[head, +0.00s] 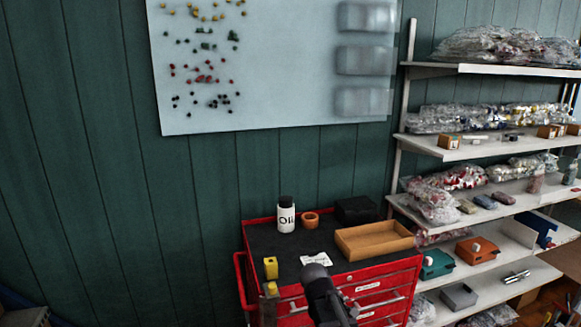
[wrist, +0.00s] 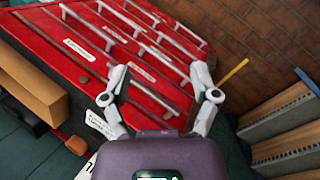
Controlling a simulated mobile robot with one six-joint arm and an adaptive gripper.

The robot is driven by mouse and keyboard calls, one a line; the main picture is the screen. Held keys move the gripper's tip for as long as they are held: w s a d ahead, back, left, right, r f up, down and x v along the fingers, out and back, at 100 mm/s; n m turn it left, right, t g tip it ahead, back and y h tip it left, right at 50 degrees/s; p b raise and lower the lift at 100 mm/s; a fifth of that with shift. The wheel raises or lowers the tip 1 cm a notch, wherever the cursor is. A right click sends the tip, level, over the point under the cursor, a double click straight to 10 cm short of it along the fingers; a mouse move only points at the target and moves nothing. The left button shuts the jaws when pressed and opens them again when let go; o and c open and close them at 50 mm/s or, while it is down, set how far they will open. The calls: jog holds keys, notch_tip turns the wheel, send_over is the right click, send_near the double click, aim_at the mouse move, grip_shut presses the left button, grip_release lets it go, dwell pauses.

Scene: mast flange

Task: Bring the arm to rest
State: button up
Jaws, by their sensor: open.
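My gripper (wrist: 158,82) shows in the wrist view with its two pale fingers spread apart and nothing between them. Behind the fingers is the drawer front of the red tool cabinet (wrist: 130,50). In the head view the same red cabinet (head: 385,285) stands against the green wall. A dark part of my arm rises in front of the cabinet at the bottom of the picture; the fingers cannot be made out there.
On the cabinet's dark top are a white oil bottle (head: 286,215), an orange-brown ring or cup (head: 310,220), a tan tray (head: 374,249), a black box (head: 356,209) and a yellow block (head: 271,267). Shelves (head: 470,145) with bagged parts stand close on the right.

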jog(key=s+d+f+m+g+y, duration=0.1)
jog(key=s+d+f+m+y, duration=0.1)
jog(key=s+m, duration=0.7)
jog(key=shift+s+d+g+y, duration=0.3)
jog(key=shift+s+d+y, duration=0.5)
jog(key=shift+y, duration=0.6)
jog(key=shift+w+f, duration=0.1)
